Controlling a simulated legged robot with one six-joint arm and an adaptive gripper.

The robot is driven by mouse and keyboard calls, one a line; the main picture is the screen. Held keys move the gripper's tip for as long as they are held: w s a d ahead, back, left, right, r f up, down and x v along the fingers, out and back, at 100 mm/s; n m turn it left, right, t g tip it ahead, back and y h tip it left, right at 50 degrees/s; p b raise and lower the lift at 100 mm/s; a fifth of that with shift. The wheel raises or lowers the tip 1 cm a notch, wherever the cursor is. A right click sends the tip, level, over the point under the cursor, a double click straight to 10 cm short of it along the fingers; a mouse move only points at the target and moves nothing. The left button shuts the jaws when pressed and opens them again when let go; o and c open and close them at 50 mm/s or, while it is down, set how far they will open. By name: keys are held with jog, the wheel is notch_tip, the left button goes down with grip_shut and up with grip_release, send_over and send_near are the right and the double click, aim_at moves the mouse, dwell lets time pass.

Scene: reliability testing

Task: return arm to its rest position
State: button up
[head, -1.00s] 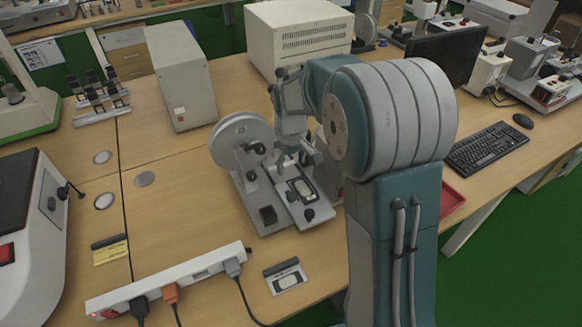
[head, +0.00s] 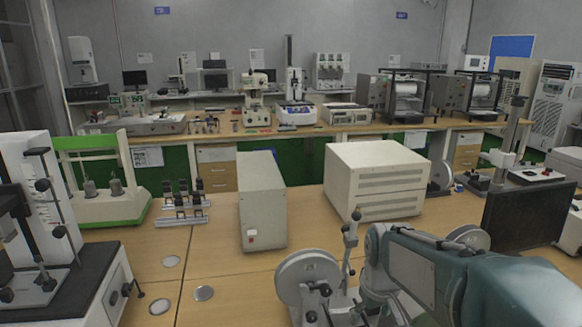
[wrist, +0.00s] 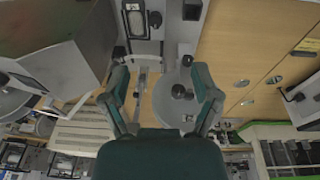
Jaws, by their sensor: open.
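My arm (head: 430,270) is at the lower right of the head view, reaching left over the near bench. In the wrist view my gripper (wrist: 160,82) has its two dark green fingers spread wide apart, with nothing between them. Behind the fingers in that view is a device with a round grey wheel (wrist: 181,100). In the head view the wheel device (head: 307,275) stands just left of my arm's far end. My fingertips cannot be made out clearly in the head view.
A white vented box (head: 375,180) and a narrow grey box (head: 262,200) stand behind the wheel device. A dark monitor (head: 527,222) is at right. A green-based apparatus (head: 100,180) is at left.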

jog(key=s+r+m+t, duration=0.1)
jog(key=s+r, duration=0.1)
jog(key=s, duration=0.6)
jog(key=s+r+m+t, duration=0.2)
jog(key=s, duration=0.7)
jog(key=shift+r+t, duration=0.3)
jog(key=shift+r, duration=0.1)
